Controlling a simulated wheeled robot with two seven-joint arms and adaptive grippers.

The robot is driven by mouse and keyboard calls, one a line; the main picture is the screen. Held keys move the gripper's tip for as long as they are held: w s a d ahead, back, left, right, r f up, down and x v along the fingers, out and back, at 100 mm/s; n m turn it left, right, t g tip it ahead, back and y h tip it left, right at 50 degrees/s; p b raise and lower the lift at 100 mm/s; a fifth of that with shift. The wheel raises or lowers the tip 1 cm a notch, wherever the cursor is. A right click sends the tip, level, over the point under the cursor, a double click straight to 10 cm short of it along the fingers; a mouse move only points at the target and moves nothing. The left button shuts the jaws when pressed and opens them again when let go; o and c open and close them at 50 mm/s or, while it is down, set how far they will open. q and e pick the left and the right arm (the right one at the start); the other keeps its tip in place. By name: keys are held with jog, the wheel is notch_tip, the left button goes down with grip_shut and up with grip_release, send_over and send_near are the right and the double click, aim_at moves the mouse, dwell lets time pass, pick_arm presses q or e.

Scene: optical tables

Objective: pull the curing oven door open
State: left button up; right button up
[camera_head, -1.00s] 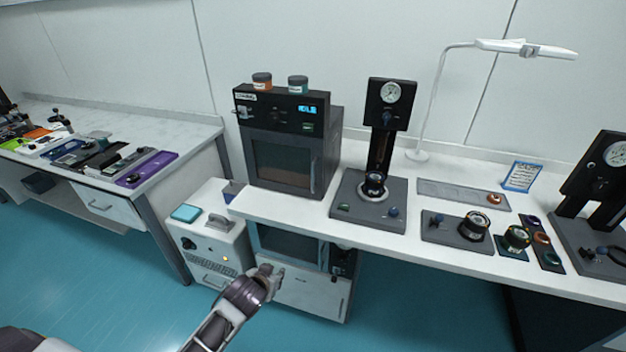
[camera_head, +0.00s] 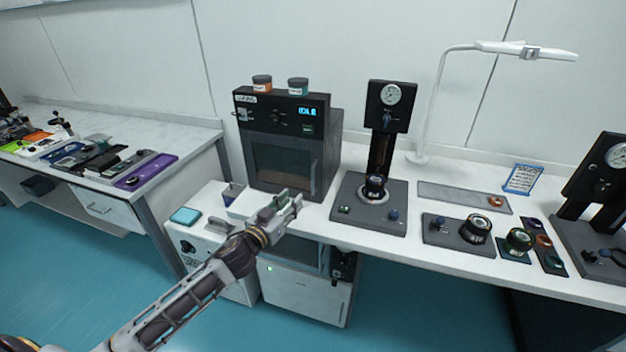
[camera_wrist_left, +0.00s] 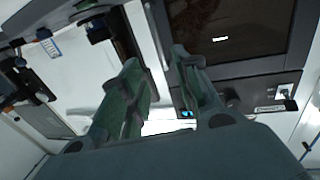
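The curing oven (camera_head: 322,135) is a dark grey box at the back of the white bench, with a lit blue display. Its door (camera_head: 284,166), with a dark window, is shut. The upright door handle (camera_head: 314,177) is at the door's right side. My left gripper (camera_head: 294,201) is in front of the oven's lower part, low and left of the handle in the head view. In the left wrist view its two fingers (camera_wrist_left: 162,95) are apart with nothing visible gripped; the oven window (camera_wrist_left: 225,28) shows upside down beyond them. My right gripper is not in view.
Two small jars (camera_head: 298,86) stand on the oven. A press with a gauge (camera_head: 390,95) stands right of it, on a grey base (camera_head: 350,212). A white unit with a teal pad (camera_head: 186,215) is at left. White cabinets (camera_head: 300,290) sit below the bench.

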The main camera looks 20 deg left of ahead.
pick_arm(q)
jog(key=p, duration=0.1)
send_over(313, 192)
jog(key=shift+w, duration=0.3)
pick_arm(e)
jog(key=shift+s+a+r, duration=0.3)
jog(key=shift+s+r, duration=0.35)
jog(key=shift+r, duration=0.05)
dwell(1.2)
